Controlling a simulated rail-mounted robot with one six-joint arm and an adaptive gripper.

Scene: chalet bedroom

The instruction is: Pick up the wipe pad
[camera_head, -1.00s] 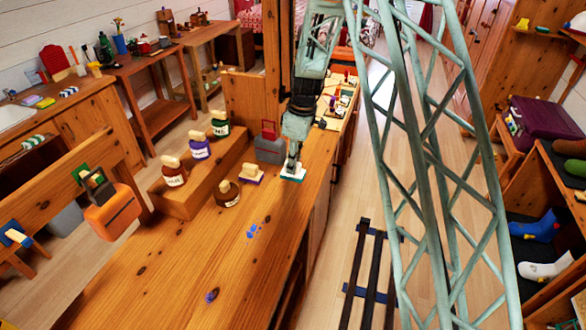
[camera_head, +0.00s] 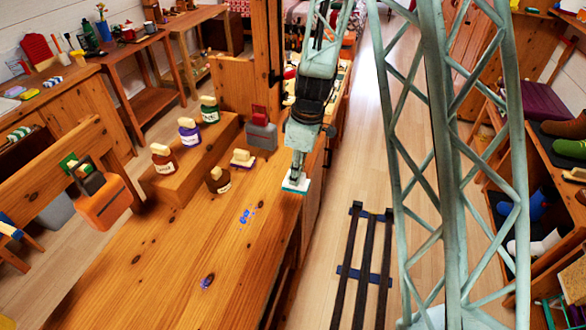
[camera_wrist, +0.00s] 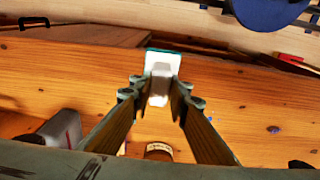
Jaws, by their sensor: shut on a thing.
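The wipe pad (camera_head: 296,186) is a white block with a teal underside, near the right edge of the wooden bench (camera_head: 190,255). My gripper (camera_head: 298,172) is above it with its fingers shut on its white upper part. In the wrist view the pad (camera_wrist: 162,60) shows between the two fingertips (camera_wrist: 160,92). I cannot tell whether its underside touches the bench or is slightly above it. A second pad (camera_head: 242,159), with a cream handle and purple base, sits on the bench to the left.
Blue marks (camera_head: 245,215) and a purple mark (camera_head: 206,282) lie on the bench. A brown bottle (camera_head: 218,181), a grey-and-red container (camera_head: 260,130) and a step with three labelled bottles (camera_head: 189,131) stand left of my gripper. The front of the bench is mostly clear.

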